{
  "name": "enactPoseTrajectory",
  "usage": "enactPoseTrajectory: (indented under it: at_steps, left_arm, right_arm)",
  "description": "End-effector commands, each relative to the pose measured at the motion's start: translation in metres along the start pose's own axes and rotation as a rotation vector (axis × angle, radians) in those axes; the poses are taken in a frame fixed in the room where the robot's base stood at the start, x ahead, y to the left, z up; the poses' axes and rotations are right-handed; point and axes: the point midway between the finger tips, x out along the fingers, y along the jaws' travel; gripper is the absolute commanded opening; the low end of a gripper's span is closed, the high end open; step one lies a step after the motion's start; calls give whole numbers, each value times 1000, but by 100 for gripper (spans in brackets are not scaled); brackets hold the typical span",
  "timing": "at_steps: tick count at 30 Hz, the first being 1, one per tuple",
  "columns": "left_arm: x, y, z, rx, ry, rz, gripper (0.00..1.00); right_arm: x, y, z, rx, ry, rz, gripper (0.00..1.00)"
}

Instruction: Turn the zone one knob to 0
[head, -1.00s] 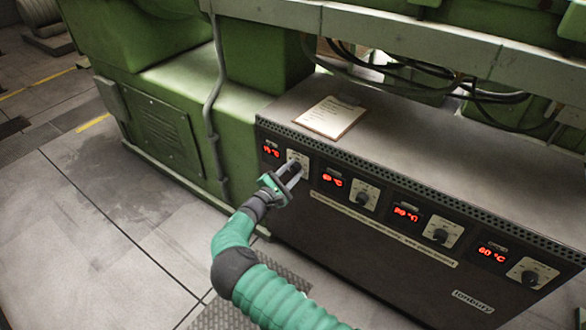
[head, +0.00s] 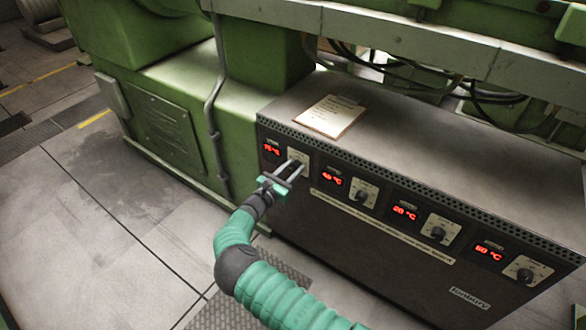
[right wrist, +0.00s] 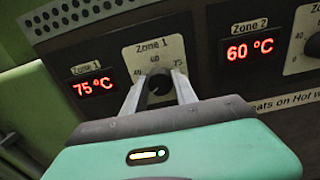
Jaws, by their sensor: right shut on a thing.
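The zone one knob (right wrist: 158,82) is a small black dial on a pale scale plate (right wrist: 150,56) marked "Zone 1". My right gripper (right wrist: 159,88) is shut on it, one finger on each side. The zone one display (right wrist: 93,85) left of it reads 75 °C in red. The knob's pointer direction is not clear. My left gripper is not in view.
The dark control cabinet (head: 350,235) carries more displays and knobs to the right, including the zone two display (right wrist: 249,50). A clipboard (head: 330,116) lies on its top. A green machine (head: 245,140) stands behind and left. Floor on the left is clear.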

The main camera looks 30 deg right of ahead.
Motion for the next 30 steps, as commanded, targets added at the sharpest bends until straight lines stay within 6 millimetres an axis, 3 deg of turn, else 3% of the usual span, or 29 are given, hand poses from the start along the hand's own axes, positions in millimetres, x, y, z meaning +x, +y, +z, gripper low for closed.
enactPoseTrajectory:
  at_steps: [16, 17, 21, 30]
  left_arm:
    - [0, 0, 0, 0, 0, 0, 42]
    - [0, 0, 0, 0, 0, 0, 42]
    - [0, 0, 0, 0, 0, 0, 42]
    - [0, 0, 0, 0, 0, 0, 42]
  right_arm:
    - [-2, 1, -5, -31, 9, 5, 0]
    - [-2, 1, -5, -31, 9, 5, 35]
    - [-2, 0, -3, -30, 6, 3, 54]
    - [-1, 0, -1, -28, 2, 1, 56]
